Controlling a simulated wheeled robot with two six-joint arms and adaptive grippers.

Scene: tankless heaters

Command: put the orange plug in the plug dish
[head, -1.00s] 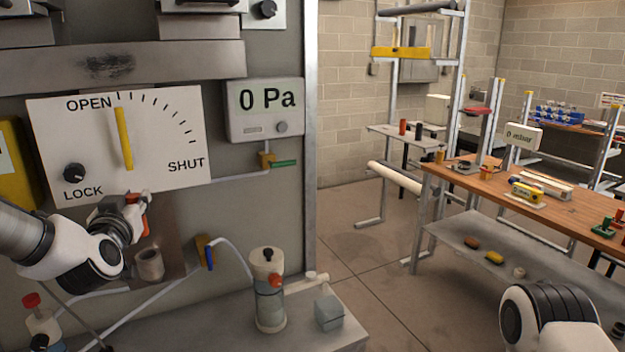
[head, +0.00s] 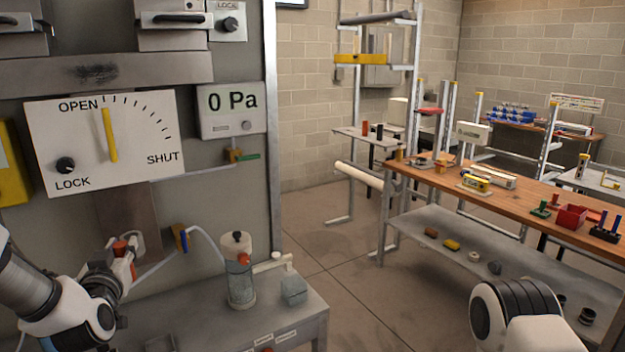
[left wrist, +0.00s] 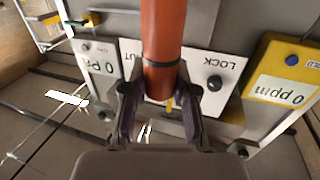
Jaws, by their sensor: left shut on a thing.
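The orange plug (head: 120,248) is held in my left gripper (head: 126,258), in front of the wall panel at the lower left of the head view. In the left wrist view the plug (left wrist: 163,45) is a long orange cylinder with a dark band, and the two fingers of my left gripper (left wrist: 160,100) close on its sides. I cannot pick out the plug dish for certain. A grey shallow thing (head: 160,343) on the bench is cut off by the lower edge. My right arm shows at the lower right, but its gripper is out of view.
A clear jar (head: 240,275) with an orange side fitting and a grey block (head: 294,290) stand on the grey bench (head: 312,318). The OPEN/SHUT dial panel (head: 100,143) is above the plug. A wooden table (head: 520,197) stands right, beyond open floor.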

